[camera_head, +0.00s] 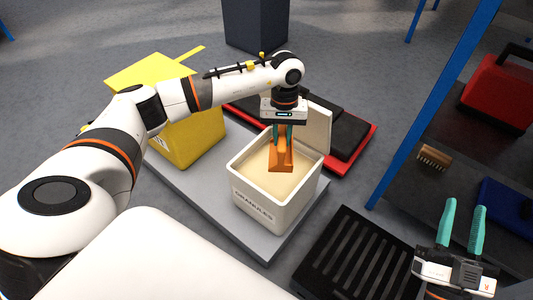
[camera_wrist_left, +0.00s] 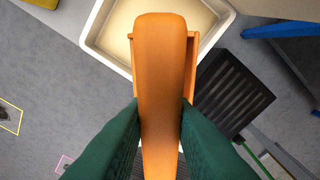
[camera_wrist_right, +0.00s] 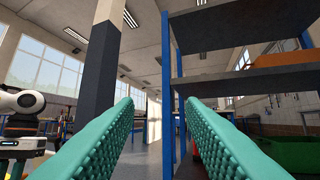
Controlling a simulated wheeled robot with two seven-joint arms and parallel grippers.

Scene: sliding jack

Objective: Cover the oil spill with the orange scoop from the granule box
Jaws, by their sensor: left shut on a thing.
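The orange scoop (camera_head: 281,160) is upright in the grip of my left gripper (camera_head: 283,127), over the open granule box (camera_head: 250,202). The box is white, labelled GRANULES, and holds pale granules. In the left wrist view, green fingers close on the handle of the scoop (camera_wrist_left: 160,70), and the granule box (camera_wrist_left: 92,30) shows behind it. I cannot tell whether the scoop touches the granules or holds any. My right gripper (camera_head: 463,222) is open and empty at the lower right, its fingers also apart in the right wrist view (camera_wrist_right: 160,115). I cannot make out the oil spill for certain.
The box stands on a grey platform (camera_head: 205,203) beside a yellow container (camera_head: 190,140). A black slotted grate (camera_head: 355,262) lies to its right. A blue-framed shelf (camera_head: 420,115) holds a brush (camera_head: 435,156) and a red case (camera_head: 500,92). A yellow floor outline (camera_wrist_left: 10,117) encloses something dark.

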